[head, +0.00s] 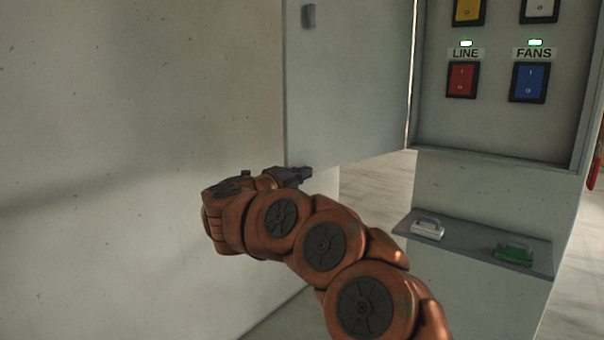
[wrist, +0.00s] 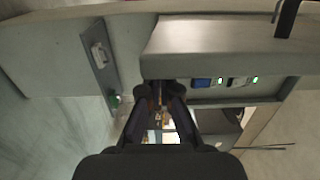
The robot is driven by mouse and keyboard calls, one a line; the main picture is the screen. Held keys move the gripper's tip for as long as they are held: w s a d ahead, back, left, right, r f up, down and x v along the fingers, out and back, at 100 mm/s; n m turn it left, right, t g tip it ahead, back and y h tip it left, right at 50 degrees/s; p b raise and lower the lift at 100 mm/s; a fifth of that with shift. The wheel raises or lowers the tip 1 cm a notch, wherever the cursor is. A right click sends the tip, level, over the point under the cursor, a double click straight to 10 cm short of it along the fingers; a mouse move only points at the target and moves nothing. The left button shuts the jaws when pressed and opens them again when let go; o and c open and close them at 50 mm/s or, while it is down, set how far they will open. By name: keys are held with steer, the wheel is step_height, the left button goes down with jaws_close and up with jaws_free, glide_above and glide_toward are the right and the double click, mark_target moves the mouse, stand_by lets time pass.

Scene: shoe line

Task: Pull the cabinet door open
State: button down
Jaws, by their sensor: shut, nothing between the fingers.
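The grey cabinet door (head: 345,85) stands swung well open in the head view, hinged near the cabinet's left side. Its small dark handle (head: 308,16) is near the top left of the panel. The grey cabinet (head: 510,130) is exposed, with coloured switches inside. My gripper (head: 303,174) is shut and empty at the door's lower left corner; whether it touches the door I cannot tell. In the wrist view the gripper (wrist: 161,92) points at the cabinet, with the door (wrist: 215,40) above it and the dark handle (wrist: 288,18) at the upper right.
A shelf (head: 470,243) below the cabinet holds a white handled piece (head: 427,229) and a green one (head: 514,253). A pale wall (head: 130,100) fills the left, close to my arm. Floor shows below and behind the door.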

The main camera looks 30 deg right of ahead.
steer(key=shift+w+a, duration=0.1)
steer(key=shift+w, duration=0.2)
stand_by(0.4)
steer(key=s+a+b, duration=0.2)
steer(key=s+a, duration=0.6)
steer(key=shift+s+b, duration=0.15)
steer(key=shift+b, duration=0.25)
